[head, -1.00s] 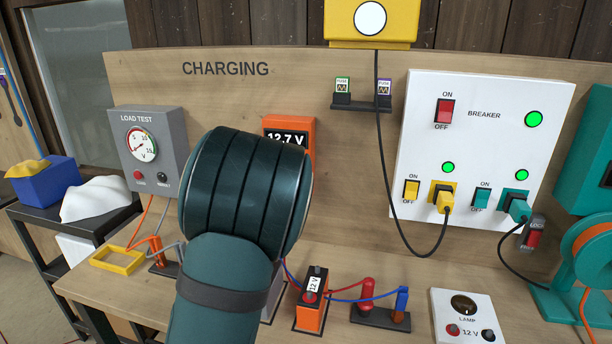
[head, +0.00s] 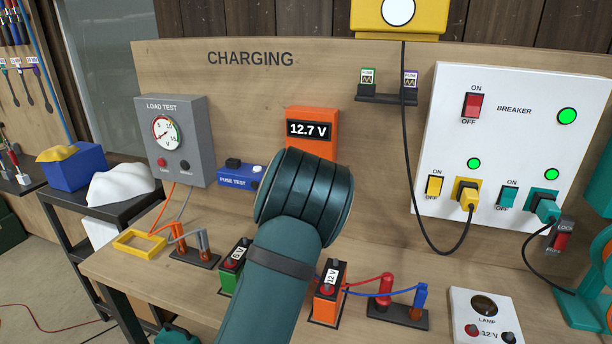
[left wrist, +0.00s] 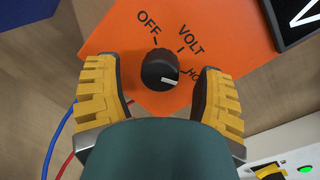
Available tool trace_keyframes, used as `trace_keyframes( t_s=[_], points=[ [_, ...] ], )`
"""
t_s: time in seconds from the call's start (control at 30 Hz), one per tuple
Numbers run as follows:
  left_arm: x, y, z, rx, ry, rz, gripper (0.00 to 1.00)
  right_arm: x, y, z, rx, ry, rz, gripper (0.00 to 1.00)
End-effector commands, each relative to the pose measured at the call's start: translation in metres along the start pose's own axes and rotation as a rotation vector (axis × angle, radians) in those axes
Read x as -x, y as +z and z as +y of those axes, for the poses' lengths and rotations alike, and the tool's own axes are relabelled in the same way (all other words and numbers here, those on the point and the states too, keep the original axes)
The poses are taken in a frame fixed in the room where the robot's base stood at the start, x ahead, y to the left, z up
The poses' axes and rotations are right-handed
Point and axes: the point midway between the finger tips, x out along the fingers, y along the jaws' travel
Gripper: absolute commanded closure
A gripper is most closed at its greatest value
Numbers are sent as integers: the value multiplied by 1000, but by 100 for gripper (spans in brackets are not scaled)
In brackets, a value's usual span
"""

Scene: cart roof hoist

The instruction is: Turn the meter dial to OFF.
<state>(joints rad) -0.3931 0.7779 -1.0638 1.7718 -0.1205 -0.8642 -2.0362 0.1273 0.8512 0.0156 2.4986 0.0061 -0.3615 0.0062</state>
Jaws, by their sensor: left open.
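The orange meter (head: 311,148) on the bench's back board shows 12.7 V. Its lower part is hidden behind my left arm in the head view. In the left wrist view the meter face (left wrist: 128,32) carries the labels OFF, VOLT and a partly hidden one starting HO. Its black round dial (left wrist: 158,66) has a white mark on its lower right side, away from OFF. My left gripper (left wrist: 157,72) is open, with one yellow-padded finger on each side of the dial and a gap on both sides. My right gripper is not in view.
A grey load tester (head: 185,115) and a blue fuse tester (head: 236,176) are left of the meter. The white breaker panel (head: 515,150) and a hanging black cable (head: 408,180) are to its right. Batteries and red and blue leads sit on the bench below.

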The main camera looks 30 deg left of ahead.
Motion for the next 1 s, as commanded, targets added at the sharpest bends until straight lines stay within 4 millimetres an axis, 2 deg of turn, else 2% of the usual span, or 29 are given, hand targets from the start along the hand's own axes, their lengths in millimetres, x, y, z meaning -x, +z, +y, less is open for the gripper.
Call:
trace_keyframes(
  t_s=[0.37,0.47,0.5,0.57,0.6,1.0],
  points=[
    [-4,0,0,0,-1,0,31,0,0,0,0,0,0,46],
    [-4,0,0,0,-1,0,61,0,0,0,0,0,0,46],
    [-4,0,0,0,-1,0,75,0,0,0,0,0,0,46],
    [-4,0,0,0,-1,0,96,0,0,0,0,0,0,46],
    [-4,0,0,0,-1,0,100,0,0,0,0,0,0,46],
    [-4,0,0,64,2,3,100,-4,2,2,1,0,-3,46]
  ],
)
